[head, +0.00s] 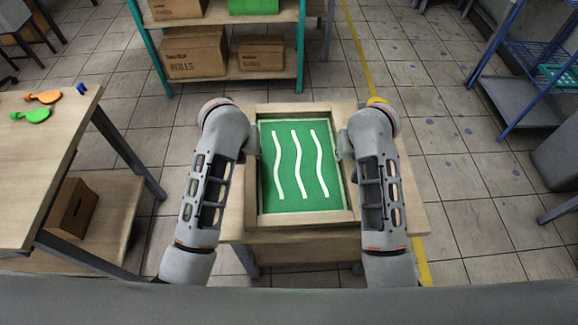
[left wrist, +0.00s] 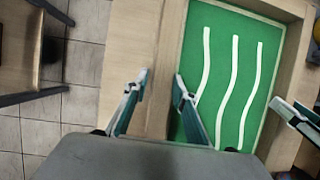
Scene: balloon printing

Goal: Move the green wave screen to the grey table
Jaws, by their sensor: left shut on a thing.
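The green wave screen (head: 295,163) is a green panel with white wavy lines in a wooden frame. It is level between my arms, over a small wooden-topped table (head: 238,215). I cannot tell whether it rests there or is lifted. My left gripper (head: 252,142) is shut on the left side of its frame. In the left wrist view, the fingers (left wrist: 162,80) straddle that wooden side (left wrist: 172,45). My right gripper (head: 347,143) is at the frame's right side, its fingers mostly hidden by the arm. One of its fingers also shows at the right edge of the left wrist view.
A teal shelf (head: 230,20) with cardboard boxes (head: 194,52) stands behind. A blue rack (head: 520,95) is at right. Tiled floor lies free between them.

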